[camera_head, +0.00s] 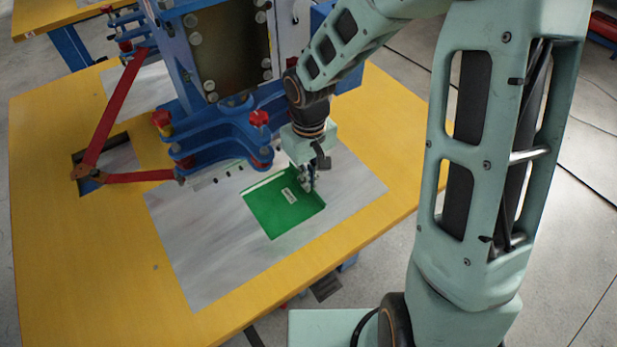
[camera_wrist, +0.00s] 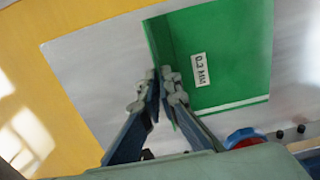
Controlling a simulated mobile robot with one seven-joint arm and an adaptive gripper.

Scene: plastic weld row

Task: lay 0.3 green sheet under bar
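The green sheet (camera_head: 275,210) lies on the grey plate in front of the blue machine. It has a raised lip along its right side, a white line near its back edge and a label reading 0.3 MM in the wrist view (camera_wrist: 225,55). The bar (camera_head: 222,172) runs low along the machine front, just behind the sheet. Whether the back edge reaches under it cannot be told. My gripper (camera_head: 308,182) is at the sheet's right side. In the wrist view its fingers (camera_wrist: 161,88) are closed together on the raised lip, which shows between them.
The blue machine (camera_head: 232,130) with red knobs stands over the back of the grey plate (camera_head: 200,250). A red lever arm (camera_head: 115,110) is at left beside a cut-out in the yellow table (camera_head: 60,250). The plate is clear in front and left of the sheet.

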